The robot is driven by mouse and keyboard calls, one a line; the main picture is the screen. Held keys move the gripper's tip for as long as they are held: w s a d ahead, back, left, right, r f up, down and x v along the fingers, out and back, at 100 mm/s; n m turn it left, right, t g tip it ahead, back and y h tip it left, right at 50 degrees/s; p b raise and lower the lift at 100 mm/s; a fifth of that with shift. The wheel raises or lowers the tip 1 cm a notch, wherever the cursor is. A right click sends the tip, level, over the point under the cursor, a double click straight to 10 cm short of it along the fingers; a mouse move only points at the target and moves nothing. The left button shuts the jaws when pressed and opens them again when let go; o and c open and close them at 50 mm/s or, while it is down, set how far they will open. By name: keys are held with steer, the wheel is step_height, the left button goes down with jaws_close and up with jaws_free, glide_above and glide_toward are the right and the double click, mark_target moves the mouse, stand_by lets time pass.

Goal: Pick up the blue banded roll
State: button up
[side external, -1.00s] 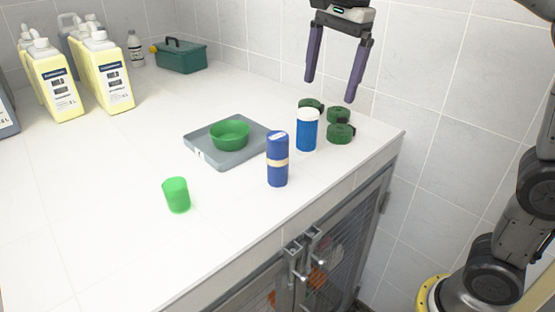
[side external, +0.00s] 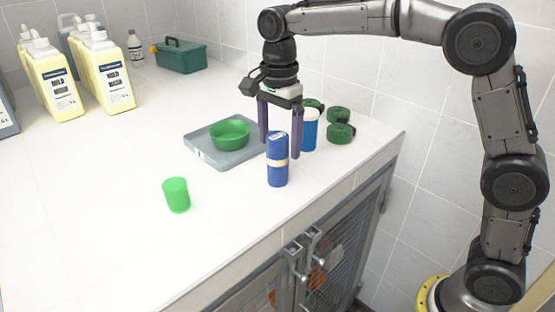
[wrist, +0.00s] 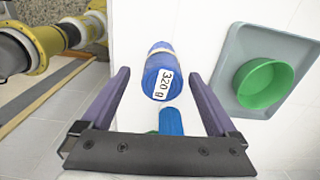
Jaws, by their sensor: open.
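The blue banded roll (side external: 277,175) stands upright on the white counter, with a tan band around its middle. In the wrist view the roll (wrist: 158,68) shows its end label "320 g" and lies between the fingertips in the picture. My gripper (side external: 280,148) is open and empty, pointing down, with its purple fingers at about the height of the roll's upper part. In the side view one finger appears on each side of the roll; I cannot tell whether they are fully around it. The wrist view shows my gripper (wrist: 158,73) apart from the roll.
A blue bottle with a white cap (side external: 310,130) stands close behind the right finger, partly hidden. Green rolls (side external: 340,133) lie behind it. A grey tray (side external: 205,152) holds a green bowl (side external: 230,134). A green cup (side external: 176,195) stands left. The counter's front left is clear.

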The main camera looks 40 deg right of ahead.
mark_target(277, 160)
steer(key=shift+w+a+f, duration=0.1)
steer(key=shift+w+f, duration=0.05)
steer(key=shift+f, duration=2.65)
steer(key=shift+r, duration=0.1)
jaws_close()
